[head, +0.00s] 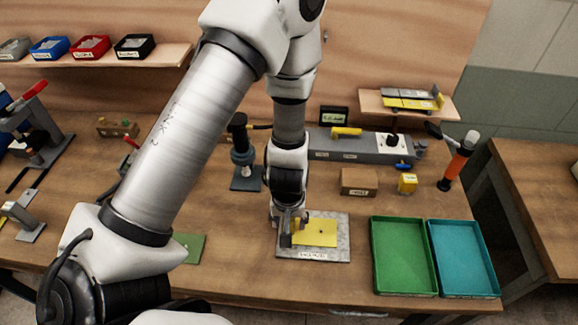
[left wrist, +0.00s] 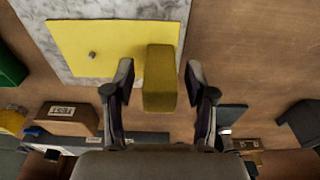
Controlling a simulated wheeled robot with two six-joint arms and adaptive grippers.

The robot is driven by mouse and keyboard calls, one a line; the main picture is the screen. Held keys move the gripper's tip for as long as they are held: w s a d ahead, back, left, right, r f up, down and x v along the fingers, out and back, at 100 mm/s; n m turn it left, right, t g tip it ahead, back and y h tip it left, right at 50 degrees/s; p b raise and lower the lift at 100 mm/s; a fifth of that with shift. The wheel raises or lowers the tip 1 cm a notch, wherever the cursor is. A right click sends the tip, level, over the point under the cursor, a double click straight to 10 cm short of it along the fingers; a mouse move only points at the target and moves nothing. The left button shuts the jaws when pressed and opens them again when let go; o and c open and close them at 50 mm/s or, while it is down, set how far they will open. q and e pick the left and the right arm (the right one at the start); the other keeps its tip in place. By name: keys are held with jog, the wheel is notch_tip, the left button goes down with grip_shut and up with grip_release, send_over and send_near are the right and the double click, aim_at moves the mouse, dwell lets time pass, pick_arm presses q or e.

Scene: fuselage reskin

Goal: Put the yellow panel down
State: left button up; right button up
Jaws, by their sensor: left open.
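The yellow panel (head: 318,233) lies flat on a grey marbled plate (head: 341,250) at the middle front of the workbench. In the left wrist view the panel (left wrist: 100,48) has a small dark knob on it, and the marbled plate (left wrist: 110,9) shows around its edges. A darker yellow block (left wrist: 160,90) stands at the panel's edge, between my fingers. My left gripper (head: 288,228) is low over the plate's left side. In the left wrist view its fingers (left wrist: 160,72) are open, one each side of the block, with gaps visible. My right gripper is not in view.
A green tray (head: 404,291) and a teal tray (head: 462,293) stand to the right. Behind the plate are a cardboard box (head: 359,182), a small yellow box (head: 407,184) and a grey instrument (head: 365,147). A green mat (head: 189,247) lies left.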

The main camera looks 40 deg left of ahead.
pick_arm(q)
jog(key=shift+r, duration=0.45)
notch_tip(320, 180, up, 11)
jog(key=s+p, duration=0.1)
jog(key=p, duration=0.4)
jog(key=shift+d, duration=0.4)
jog(key=shift+f, duration=0.15)
jog(key=shift+s, duration=0.1)
